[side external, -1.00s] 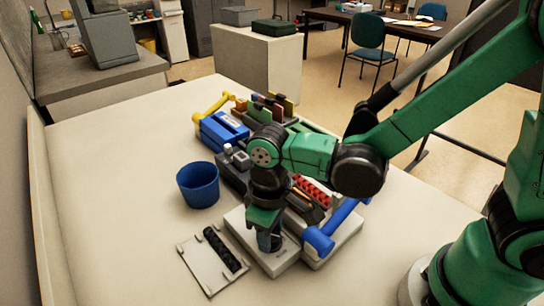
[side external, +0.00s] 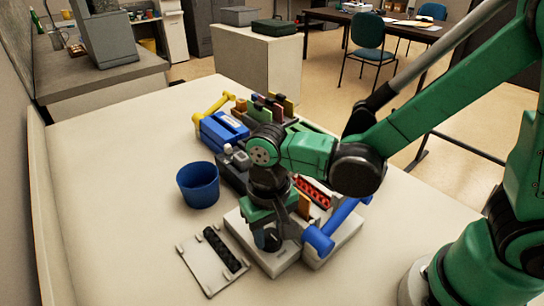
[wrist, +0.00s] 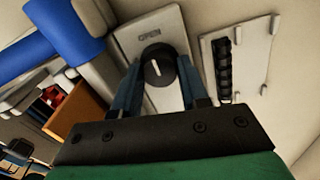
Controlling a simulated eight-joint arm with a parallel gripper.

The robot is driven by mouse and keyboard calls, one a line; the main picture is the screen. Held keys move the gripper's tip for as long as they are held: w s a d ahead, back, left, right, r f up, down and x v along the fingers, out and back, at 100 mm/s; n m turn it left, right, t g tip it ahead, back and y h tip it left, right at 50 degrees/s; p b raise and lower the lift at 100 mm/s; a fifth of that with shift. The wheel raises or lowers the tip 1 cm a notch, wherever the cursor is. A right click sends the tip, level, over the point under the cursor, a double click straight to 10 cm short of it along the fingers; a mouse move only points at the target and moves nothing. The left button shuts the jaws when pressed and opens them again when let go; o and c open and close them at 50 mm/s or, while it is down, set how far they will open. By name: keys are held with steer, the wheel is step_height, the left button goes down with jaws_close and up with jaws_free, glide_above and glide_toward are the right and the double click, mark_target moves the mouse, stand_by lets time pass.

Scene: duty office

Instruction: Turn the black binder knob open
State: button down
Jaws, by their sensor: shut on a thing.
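The black binder knob (wrist: 158,68) is round with a white pointer line, on the pale base plate (wrist: 143,38). The word OPEN is printed on the plate above the knob in the wrist view. My gripper (side external: 268,240) points down over the near end of the pale machine base (side external: 277,264) in the side view. Its two blue-grey fingers stand on either side of the knob and are shut on it. In the side view the fingers mostly hide the knob.
A blue lever handle (side external: 342,222) is close beside my gripper. A grey plate with a black spiral comb (side external: 221,249) lies to the left. A blue bin (side external: 198,184) stands farther back. A blue punch with a yellow handle (side external: 222,130) is behind. The table's left side is clear.

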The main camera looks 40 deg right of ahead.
stand_by(0.3)
steer(key=shift+c, duration=2.3)
jaws_free()
